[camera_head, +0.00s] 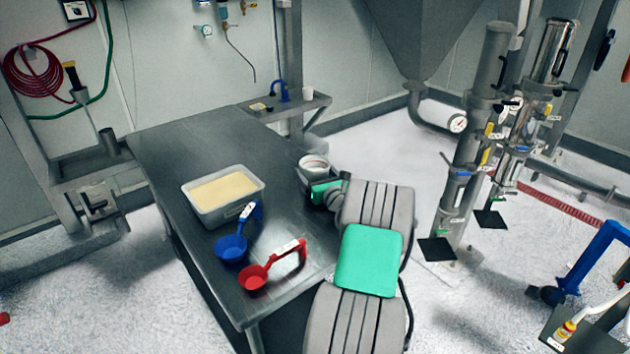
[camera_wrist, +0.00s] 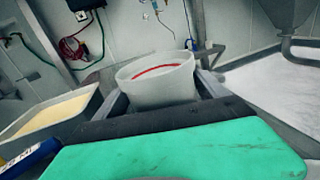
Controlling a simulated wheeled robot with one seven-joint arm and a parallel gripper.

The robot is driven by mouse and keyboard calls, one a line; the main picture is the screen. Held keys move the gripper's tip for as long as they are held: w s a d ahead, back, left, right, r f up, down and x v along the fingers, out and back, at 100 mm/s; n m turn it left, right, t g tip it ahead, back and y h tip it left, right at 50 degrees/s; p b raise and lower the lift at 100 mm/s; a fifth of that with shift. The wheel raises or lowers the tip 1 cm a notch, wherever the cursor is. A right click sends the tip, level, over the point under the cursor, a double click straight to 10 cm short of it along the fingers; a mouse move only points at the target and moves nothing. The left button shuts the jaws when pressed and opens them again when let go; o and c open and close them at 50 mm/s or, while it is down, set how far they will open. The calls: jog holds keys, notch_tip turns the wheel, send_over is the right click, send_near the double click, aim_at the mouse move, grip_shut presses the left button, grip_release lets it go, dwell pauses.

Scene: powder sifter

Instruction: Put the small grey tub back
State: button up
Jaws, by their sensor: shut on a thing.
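The small grey tub (camera_head: 314,161) is a pale round tub with a red line inside its rim. It is upright at the right edge of the steel table, and I cannot tell whether its base touches the top. My gripper (camera_head: 317,175) is shut on it, and my arm partly hides its near side. In the wrist view the tub (camera_wrist: 158,80) sits between the two dark fingers of my gripper (camera_wrist: 165,98), with its rim standing above them. It looks empty as far as the inside shows.
The steel table (camera_head: 170,143) holds a grey bin of pale yellow powder (camera_head: 224,190), a blue scoop (camera_head: 232,247) and a red scoop (camera_head: 256,277). The table's far left is clear.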

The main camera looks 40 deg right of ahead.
jog(key=shift+w+d+f, duration=0.1)
jog(key=shift+f, duration=1.7)
jog(key=o, duration=1.6)
jog(key=shift+r, duration=0.15)
jog(key=b+v, duration=0.1)
jog(key=v, duration=1)
jog(key=shift+s+a, duration=0.25)
jog(key=shift+s, duration=0.2)
